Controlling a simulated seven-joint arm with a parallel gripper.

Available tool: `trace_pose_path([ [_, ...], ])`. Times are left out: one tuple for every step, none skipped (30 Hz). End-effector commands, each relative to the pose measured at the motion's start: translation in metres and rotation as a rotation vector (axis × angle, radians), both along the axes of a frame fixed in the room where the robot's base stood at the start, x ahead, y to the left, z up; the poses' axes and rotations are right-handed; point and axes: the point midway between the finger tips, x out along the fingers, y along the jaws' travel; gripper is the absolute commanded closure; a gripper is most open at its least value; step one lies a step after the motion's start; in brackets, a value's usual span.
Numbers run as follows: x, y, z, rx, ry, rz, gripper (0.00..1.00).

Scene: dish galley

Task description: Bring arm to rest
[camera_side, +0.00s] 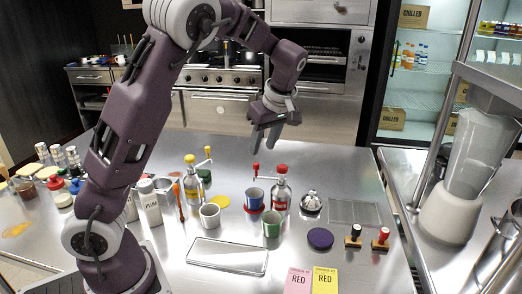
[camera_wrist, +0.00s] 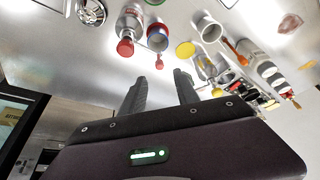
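My gripper (camera_side: 265,140) hangs above the far part of the steel counter (camera_side: 330,160), fingers pointing down, clear of everything on it. In the wrist view my gripper (camera_wrist: 160,84) shows two dark fingers spread apart with nothing between them. It is open and empty. The arm is raised and bent, reaching from the near left over the counter.
Below stand a blue cup (camera_side: 255,199), a green cup (camera_side: 272,228), a white cup (camera_side: 209,216) and a red-topped bottle (camera_side: 281,190). A shallow tray (camera_side: 228,256) lies in front. A blender (camera_side: 462,180) stands at right. Air around my gripper is free.

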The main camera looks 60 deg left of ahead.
Motion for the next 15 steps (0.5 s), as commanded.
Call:
trace_pose_path([
  [0.0,0.0,0.0,0.0,0.0,0.0,0.63],
  [0.0,0.0,0.0,0.0,0.0,0.0,0.63],
  [0.0,0.0,0.0,0.0,0.0,0.0,0.63],
  [0.0,0.0,0.0,0.0,0.0,0.0,0.63],
  [0.0,0.0,0.0,-0.001,0.0,0.0,0.63],
  [-0.002,-0.001,0.001,-0.01,0.0,-0.009,0.63],
  [-0.005,-0.003,0.003,-0.027,0.0,-0.026,0.63],
  [-0.01,-0.008,0.006,-0.053,0.0,-0.056,0.63],
  [-0.021,-0.016,0.012,-0.102,-0.004,-0.122,0.63],
  [-0.031,-0.025,0.019,-0.145,-0.009,-0.191,0.63],
  [-0.044,-0.036,0.027,-0.188,-0.019,-0.277,0.63],
  [-0.064,-0.053,0.038,-0.236,-0.037,-0.413,0.63],
  [-0.08,-0.066,0.047,-0.261,-0.053,-0.526,0.63],
  [-0.097,-0.078,0.054,-0.274,-0.069,-0.64,0.63],
  [-0.119,-0.094,0.063,-0.271,-0.094,-0.79,0.63],
])
